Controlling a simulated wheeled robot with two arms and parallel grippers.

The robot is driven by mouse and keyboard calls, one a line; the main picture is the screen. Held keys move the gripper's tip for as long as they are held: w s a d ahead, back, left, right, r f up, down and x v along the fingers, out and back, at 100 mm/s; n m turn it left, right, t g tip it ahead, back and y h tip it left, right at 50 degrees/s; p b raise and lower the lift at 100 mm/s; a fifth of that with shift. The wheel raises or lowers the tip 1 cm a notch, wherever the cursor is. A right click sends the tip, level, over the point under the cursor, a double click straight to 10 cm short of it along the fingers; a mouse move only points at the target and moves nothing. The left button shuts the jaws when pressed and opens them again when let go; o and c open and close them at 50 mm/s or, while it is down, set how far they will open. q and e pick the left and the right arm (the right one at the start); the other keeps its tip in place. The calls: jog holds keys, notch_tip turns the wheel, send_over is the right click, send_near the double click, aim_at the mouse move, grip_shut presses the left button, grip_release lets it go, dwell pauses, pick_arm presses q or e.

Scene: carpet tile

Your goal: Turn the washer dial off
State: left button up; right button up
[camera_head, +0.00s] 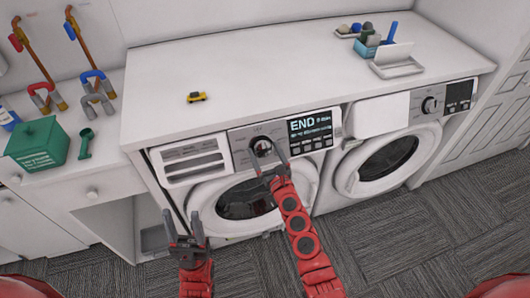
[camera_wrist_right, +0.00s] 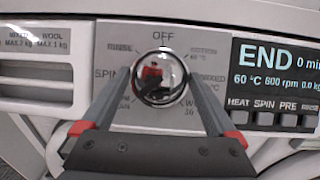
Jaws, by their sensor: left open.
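The washer dial (camera_head: 262,147) is a round, shiny knob on the front panel of the left machine (camera_head: 205,166). In the right wrist view the dial (camera_wrist_right: 158,76) has "OFF" printed above it and other labels around it. Its pointer direction is not clear. My right gripper (camera_head: 270,163) is at the dial, one finger on each side; its fingertips (camera_wrist_right: 158,82) are at the dial's edges. I cannot tell whether they press on it. My left gripper (camera_head: 184,228) is open and empty, low in front of the left machine. The display (camera_head: 310,130) reads "END".
A second machine (camera_head: 388,155) stands to the right. The white countertop (camera_head: 260,75) holds a small yellow toy car (camera_head: 197,97) and a tray (camera_head: 397,66). A green box (camera_head: 38,145) and tools stand at left. Grey carpet (camera_head: 390,240) is clear in front.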

jog(key=c, duration=1.1)
jog(key=shift+o, duration=0.2)
